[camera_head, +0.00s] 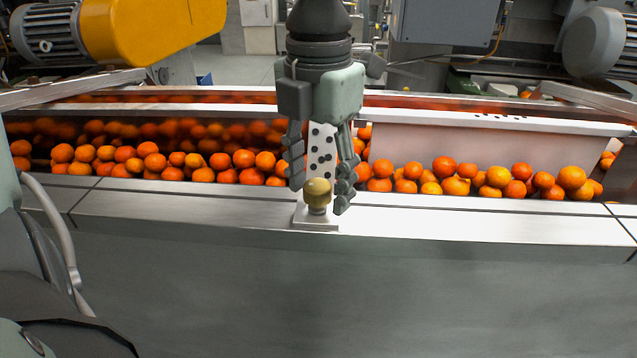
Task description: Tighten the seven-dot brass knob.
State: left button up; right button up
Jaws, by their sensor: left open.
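The brass knob (317,194) stands on a small pale square base (316,218) on the metal ledge of the trough. Behind it rises an upright white plate (321,155) with several black dots, partly hidden by my gripper. My left gripper (318,196) points down from above, open, with one finger on each side of the knob. Small gaps show between the fingers and the knob, so I see no clear contact. My right gripper is not in view.
The metal ledge (480,222) runs across the view and is bare on both sides of the knob. Oranges (228,176) fill the trough behind. A white panel (470,140) with dark dots stands right. A yellow motor housing (150,30) is at upper left.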

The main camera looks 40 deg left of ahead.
pick_arm(q)
jog(key=shift+f, duration=0.35)
jog(key=c, duration=1.2)
